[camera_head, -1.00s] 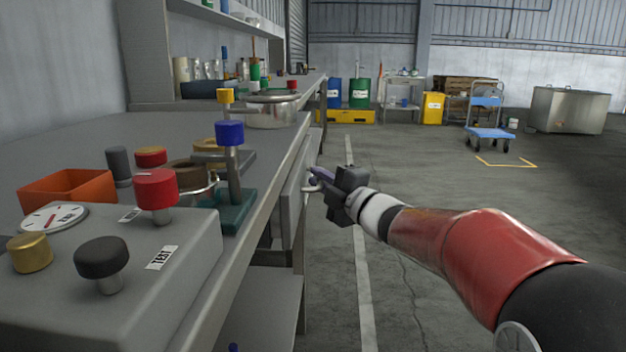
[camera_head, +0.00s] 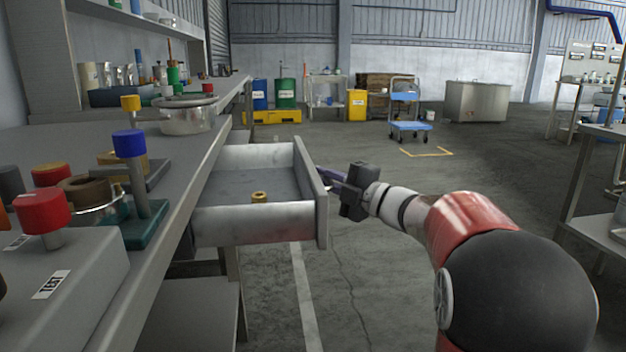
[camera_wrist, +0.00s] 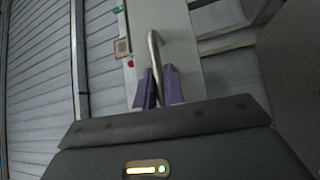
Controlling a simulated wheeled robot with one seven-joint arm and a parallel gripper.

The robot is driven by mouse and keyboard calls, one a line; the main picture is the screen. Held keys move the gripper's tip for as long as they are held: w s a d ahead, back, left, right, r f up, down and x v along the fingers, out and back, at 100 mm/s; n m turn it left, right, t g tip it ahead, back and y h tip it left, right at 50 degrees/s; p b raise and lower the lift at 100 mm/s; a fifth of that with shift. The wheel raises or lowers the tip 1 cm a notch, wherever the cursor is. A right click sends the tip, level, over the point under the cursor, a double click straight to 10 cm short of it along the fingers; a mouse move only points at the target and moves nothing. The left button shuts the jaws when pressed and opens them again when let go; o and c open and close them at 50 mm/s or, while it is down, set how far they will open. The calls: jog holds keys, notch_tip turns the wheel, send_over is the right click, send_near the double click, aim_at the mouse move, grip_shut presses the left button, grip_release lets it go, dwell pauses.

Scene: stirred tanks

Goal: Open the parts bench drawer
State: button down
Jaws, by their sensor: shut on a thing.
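The parts bench drawer (camera_head: 255,224) is pulled well out from under the grey bench top (camera_head: 183,176). A small brass-coloured ring-like part (camera_head: 259,197) lies inside it. My gripper (camera_head: 328,176) is at the drawer's front panel (camera_head: 311,190), on its outer side. In the wrist view, the purple fingers of my gripper (camera_wrist: 159,88) are shut on the bent metal drawer handle (camera_wrist: 155,48). In the head view the handle is mostly hidden by the fingers and front panel.
On the bench stand a TEST box with a red knob (camera_head: 42,212), a blue-topped stand (camera_head: 130,144) and a metal pot (camera_head: 187,116). A blue trolley (camera_head: 410,128) stands farther off. Another bench (camera_head: 597,208) is at the right. The floor between is clear.

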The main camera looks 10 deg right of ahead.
jog(key=shift+d+f, duration=0.1)
jog(key=c, duration=1.5)
grip_release()
jog(key=r+v, duration=0.1)
jog(key=v, duration=0.6)
jog(key=shift+s+d+f, duration=0.25)
jog(key=shift+s+f, duration=0.05)
jog(key=shift+f, duration=0.25)
